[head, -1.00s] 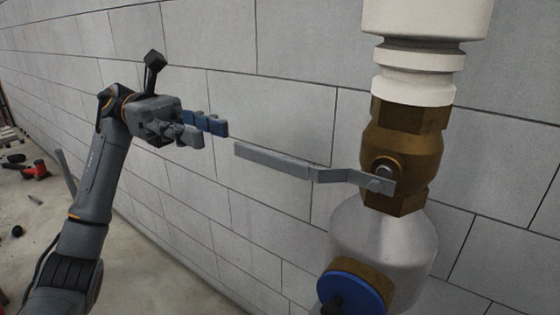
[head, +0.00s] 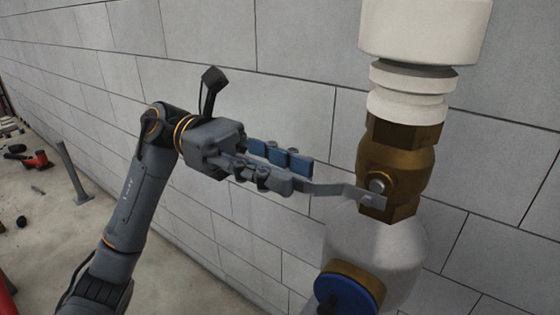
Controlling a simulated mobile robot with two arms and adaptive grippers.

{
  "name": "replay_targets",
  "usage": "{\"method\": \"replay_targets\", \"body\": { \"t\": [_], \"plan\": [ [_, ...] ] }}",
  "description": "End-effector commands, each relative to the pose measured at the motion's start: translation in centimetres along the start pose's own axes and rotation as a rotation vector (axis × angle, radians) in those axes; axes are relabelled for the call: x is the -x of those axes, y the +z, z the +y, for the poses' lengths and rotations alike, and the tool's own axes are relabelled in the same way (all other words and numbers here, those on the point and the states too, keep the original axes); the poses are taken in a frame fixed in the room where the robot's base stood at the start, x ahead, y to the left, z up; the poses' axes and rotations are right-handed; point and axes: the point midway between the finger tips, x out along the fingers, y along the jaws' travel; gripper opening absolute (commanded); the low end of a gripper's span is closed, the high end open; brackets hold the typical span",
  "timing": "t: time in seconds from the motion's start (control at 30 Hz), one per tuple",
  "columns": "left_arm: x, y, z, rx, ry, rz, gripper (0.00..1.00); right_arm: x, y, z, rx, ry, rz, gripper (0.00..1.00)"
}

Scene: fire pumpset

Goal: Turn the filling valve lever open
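The filling valve lever (head: 335,190) is a flat grey bar with a bend. It is fixed to a brass valve body (head: 392,160) and reaches left from it, close to level. Its outer end is hidden at the fingers of my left gripper (head: 284,175). That gripper comes in from the left, with one blue-padded finger on the wall side of the lever and one finger on the near side. The fingers look spread around the lever, not clearly pressed on it. My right gripper is out of view.
A white pipe (head: 425,30) rises above the valve, and a pale fitting (head: 375,245) with a blue round cap (head: 345,292) sits below it. The grey block wall (head: 240,90) runs close behind. Red tools (head: 36,160) lie on the floor at far left.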

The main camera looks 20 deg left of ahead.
Motion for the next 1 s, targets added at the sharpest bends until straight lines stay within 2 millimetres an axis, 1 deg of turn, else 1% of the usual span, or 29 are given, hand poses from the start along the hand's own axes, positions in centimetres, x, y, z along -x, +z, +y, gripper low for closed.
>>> {"method": "replay_targets", "body": {
  "t": [0.13,0.17,0.2,0.3,0.67,0.83,1.0],
  "plan": [
    [0.0,0.0,0.0,0.0,0.0,0.0,0.3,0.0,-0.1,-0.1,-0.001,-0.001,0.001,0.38],
    [0.0,0.0,0.0,0.0,0.0,0.0,0.26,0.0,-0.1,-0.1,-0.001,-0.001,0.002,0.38],
    [0.0,0.0,0.0,0.0,0.0,0.0,0.18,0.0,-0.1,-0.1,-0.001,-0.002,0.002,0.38],
    [0.0,0.0,0.0,0.0,0.0,0.0,0.0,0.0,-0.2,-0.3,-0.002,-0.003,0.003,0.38],
    [0.0,0.1,0.0,0.0,0.001,0.003,0.0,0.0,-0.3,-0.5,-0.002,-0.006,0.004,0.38],
    [-0.1,0.6,0.1,-0.002,0.001,0.036,0.0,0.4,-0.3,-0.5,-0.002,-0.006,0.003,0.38],
    [-0.6,1.7,0.1,-0.005,0.002,0.123,0.0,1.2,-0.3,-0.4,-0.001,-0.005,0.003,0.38]
  ]
}}
